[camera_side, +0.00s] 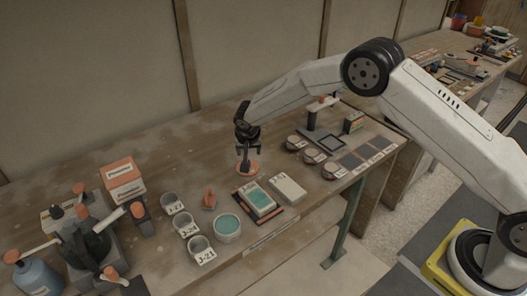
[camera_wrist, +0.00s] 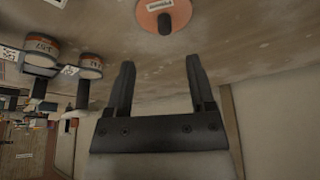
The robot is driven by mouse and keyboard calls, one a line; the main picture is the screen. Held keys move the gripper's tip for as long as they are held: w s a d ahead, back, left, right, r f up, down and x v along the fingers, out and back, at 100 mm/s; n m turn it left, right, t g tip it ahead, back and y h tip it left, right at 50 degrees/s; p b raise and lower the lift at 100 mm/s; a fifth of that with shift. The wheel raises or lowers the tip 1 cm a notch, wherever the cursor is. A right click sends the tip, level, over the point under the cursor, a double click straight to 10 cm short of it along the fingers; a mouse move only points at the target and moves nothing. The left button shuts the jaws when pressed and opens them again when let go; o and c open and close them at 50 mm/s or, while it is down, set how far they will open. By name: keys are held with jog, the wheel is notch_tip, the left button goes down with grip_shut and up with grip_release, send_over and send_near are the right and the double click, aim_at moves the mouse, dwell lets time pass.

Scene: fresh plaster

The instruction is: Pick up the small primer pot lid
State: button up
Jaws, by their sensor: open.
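The primer pot lid is a flat orange disc (camera_side: 247,169) lying on the wooden bench near its middle.
Small tins (camera_side: 315,156) stand right. Bench behind the lid is clear.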

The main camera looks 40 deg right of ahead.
jog(key=shift+w+a+f, duration=0.25)
jog(key=shift+w+f, duration=0.2)
jog(key=shift+f, duration=0.05)
jog(key=shift+x, duration=1.3)
jog(key=shift+d+f, duration=0.1)
jog(key=shift+x, duration=2.45)
jog(key=shift+d, duration=0.15)
grip_shut()
